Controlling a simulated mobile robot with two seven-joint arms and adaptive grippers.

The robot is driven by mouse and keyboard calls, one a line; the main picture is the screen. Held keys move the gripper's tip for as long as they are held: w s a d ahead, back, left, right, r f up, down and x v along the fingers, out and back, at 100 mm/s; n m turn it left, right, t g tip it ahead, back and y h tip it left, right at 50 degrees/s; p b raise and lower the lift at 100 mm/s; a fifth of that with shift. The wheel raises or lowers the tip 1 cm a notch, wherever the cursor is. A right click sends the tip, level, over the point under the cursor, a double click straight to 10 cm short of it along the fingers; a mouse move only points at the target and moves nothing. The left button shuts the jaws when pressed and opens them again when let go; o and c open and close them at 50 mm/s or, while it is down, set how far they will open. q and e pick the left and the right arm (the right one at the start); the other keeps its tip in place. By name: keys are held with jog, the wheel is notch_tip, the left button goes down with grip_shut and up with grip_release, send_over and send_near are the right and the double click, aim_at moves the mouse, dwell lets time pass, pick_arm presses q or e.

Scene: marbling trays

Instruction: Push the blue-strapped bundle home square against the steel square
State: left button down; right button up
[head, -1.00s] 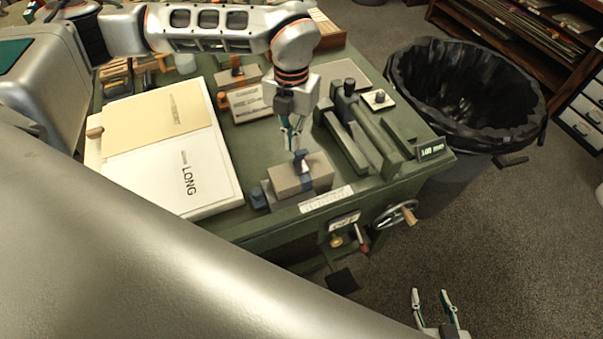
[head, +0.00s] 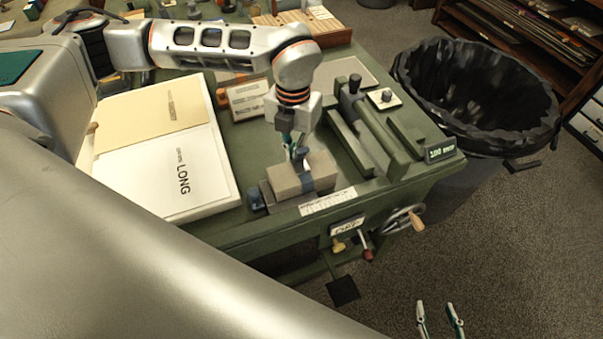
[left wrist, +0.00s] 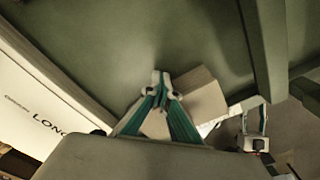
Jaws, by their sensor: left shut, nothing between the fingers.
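The blue-strapped bundle (head: 287,181) is a grey-beige block near the table's front edge, with a dark blue strap across it. It also shows in the left wrist view (left wrist: 203,95), partly hidden behind the fingers. My left gripper (head: 296,151) is shut and empty, pointing down at the bundle's back side by the strap; I cannot tell whether it touches. Its closed fingertips show in the left wrist view (left wrist: 160,76). A small dark blue-grey piece (head: 257,200) sits at the bundle's left; I cannot tell whether it belongs to the steel square. My right gripper (head: 439,312) is open and empty, low beyond the table.
White and cream boards (head: 188,180), one marked LONG, lie left of the bundle. Green bars (head: 372,143) stand to its right. A labelled box (head: 247,98) is behind. A handwheel (head: 393,223) is on the table's front, and a black-lined bin (head: 470,90) stands at the right.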

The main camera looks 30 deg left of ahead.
pick_arm(q)
jog(key=shift+f, duration=0.5)
pick_arm(e)
jog(key=shift+s+a+f, duration=0.15)
jog(key=shift+s+f, duration=0.3)
jog(key=shift+f, duration=0.05)
pick_arm(q)
jog(key=shift+f, duration=0.25)
pick_arm(e)
jog(key=shift+f, duration=0.1)
jog(key=shift+w+r, duration=0.1)
jog(key=shift+r, duration=0.1)
pick_arm(q)
jog(key=shift+r, duration=0.1)
pick_arm(e)
jog(key=shift+w+r, duration=0.3)
jog(key=shift+r, duration=0.1)
pick_arm(q)
jog(key=shift+s+d+p, duration=0.25)
jog(key=shift+d+p, duration=0.05)
pick_arm(e)
jog(key=shift+s+r, duration=0.15)
pick_arm(q)
jog(key=shift+s, duration=0.1)
dwell(0.3)
